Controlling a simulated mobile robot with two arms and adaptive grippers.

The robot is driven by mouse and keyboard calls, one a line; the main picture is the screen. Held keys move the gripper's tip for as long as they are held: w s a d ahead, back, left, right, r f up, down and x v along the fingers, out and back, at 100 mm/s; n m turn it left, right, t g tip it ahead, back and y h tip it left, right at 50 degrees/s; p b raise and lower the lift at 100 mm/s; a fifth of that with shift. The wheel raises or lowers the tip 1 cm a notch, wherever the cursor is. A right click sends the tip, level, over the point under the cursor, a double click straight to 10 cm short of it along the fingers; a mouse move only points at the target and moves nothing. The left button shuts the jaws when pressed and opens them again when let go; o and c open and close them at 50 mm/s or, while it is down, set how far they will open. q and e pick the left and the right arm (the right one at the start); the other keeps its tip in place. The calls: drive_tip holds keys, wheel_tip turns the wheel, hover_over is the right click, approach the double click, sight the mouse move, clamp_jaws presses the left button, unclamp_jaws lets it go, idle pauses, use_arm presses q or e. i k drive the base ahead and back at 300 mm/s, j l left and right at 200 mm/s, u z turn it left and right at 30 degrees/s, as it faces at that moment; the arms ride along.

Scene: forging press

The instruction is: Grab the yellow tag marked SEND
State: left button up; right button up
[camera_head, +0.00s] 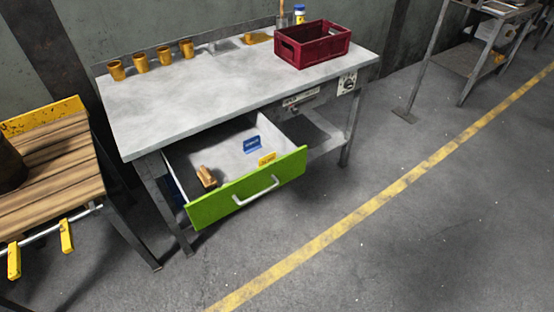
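A small yellow tag (267,158) stands in the open drawer, close behind the inside of its green front (225,203). It carries markings too small to read. A blue tag (252,143) stands a little behind it in the same drawer. The grey workbench (190,95) holds the drawer, which is pulled out and has a white handle (256,190). Neither of my grippers shows in the head view.
A brown block (207,177) lies in the drawer's left part. A red crate (312,55) and several orange cups (164,55) stand on the bench. A wooden-topped table (50,160) is at the left. The floor in front, with a yellow line (370,205), is clear.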

sight(271, 157)
drive_tip(key=l, duration=0.15)
drive_tip(key=i+j, duration=0.4)
drive_tip(key=i+j+z, duration=0.15)
drive_tip(key=i+j, duration=0.25)
drive_tip(key=j, duration=0.1)
